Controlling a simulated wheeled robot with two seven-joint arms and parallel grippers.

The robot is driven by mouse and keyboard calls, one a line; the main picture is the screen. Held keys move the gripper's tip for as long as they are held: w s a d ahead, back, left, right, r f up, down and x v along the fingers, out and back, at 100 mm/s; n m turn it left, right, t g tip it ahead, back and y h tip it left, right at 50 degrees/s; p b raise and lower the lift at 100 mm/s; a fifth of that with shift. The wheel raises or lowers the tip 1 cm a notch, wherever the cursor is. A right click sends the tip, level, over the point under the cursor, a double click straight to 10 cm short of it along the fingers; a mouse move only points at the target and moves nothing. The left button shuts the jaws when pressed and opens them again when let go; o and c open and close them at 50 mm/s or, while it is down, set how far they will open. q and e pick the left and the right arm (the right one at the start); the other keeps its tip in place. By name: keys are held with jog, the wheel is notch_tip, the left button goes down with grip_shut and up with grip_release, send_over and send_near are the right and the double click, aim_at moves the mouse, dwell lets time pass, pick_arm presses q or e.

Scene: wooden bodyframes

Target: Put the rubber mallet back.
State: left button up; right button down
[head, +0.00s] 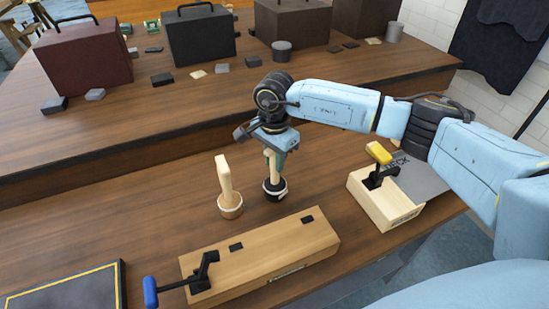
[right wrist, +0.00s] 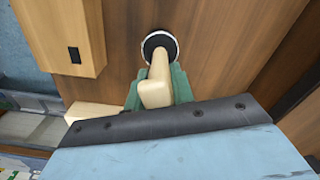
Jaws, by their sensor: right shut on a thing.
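The rubber mallet (head: 274,187) has a black head and a pale wooden handle. It stands upright, head down, at the middle of the bench, with a pale ring around the head's lower part. My right gripper (head: 273,154) is shut on its handle from above. In the right wrist view, the handle (right wrist: 157,82) sits between the green fingers (right wrist: 158,88), with the black head (right wrist: 158,44) below and a white ring around it. I cannot tell whether the head rests on the bench or is slightly above it. My left gripper is not in view.
A similar all-wooden mallet (head: 229,190) stands close on the left. A long wooden block with a blue-handled clamp (head: 262,258) lies in front. A pale box with a yellow-handled clamp (head: 385,201) is at right. A raised shelf with toolboxes (head: 199,36) runs behind.

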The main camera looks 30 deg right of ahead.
jog(key=shift+f, duration=0.15)
jog(key=c, duration=1.2)
grip_release()
jog(key=shift+r, duration=0.5)
notch_tip(320, 180, up, 12)
jog(key=shift+f, duration=0.25)
